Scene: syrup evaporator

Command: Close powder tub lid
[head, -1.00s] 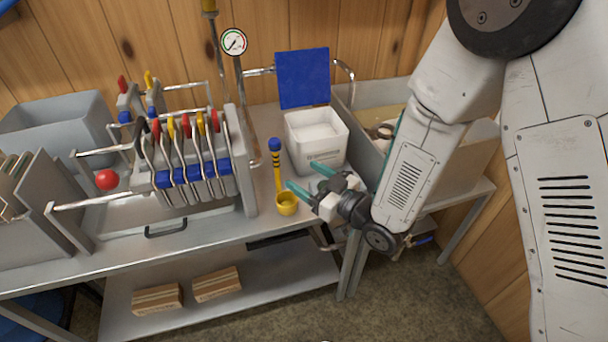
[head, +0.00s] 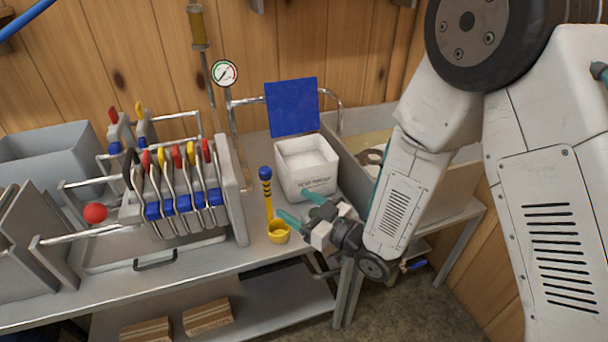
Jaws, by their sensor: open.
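The powder tub (head: 308,183) is a white box filled with white powder, standing on the metal bench. Its blue lid (head: 292,107) stands upright at the tub's back edge, so the tub is open. My gripper (head: 297,207) is in front of the tub, low near the bench's front edge. Its two teal fingers are apart with nothing between them, and they point left and back. I cannot tell whether the gripper touches anything.
A yellow scoop (head: 278,231) with a blue-topped handle stands left of my gripper. The filter press (head: 185,190) with coloured handles fills the bench's left side. A pressure gauge (head: 225,73) rises behind.

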